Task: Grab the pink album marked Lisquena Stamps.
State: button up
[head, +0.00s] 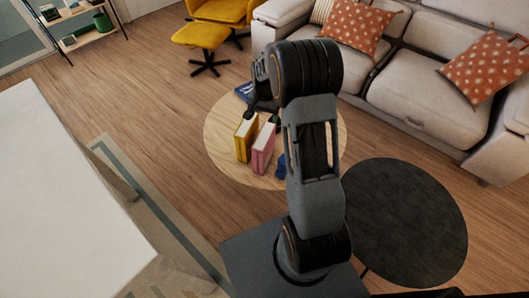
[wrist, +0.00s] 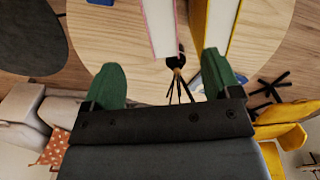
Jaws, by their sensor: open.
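A pink album (head: 263,149) stands upright on the round wooden table (head: 222,157) in the head view; its marking is too small to read. In the wrist view its pale page block with pink edges (wrist: 160,28) shows at the top. A yellow album (head: 245,139) stands beside it, and also shows at the top right of the wrist view (wrist: 217,28). My gripper (wrist: 161,64) is open and empty, its green fingers spread apart, with the pink album beyond the gap. In the head view it is above the table's far side, partly hidden by my arm.
A blue book lies at the table's far left (head: 243,91). A small dark blue object (head: 281,167) sits right of the pink album. A dark round table (head: 405,225), a sofa (head: 430,75) and a yellow chair (head: 222,12) stand around. Bare tabletop lies in front of the albums.

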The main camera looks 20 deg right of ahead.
aim_at(264, 134)
jog(key=f, duration=0.7)
jog(key=f+b, duration=0.1)
jog(key=f, duration=0.6)
jog(key=shift+w+d+f, duration=0.2)
jog(key=shift+f, duration=0.15)
grip_shut()
jog(key=shift+w+r, duration=0.1)
dwell(0.3)
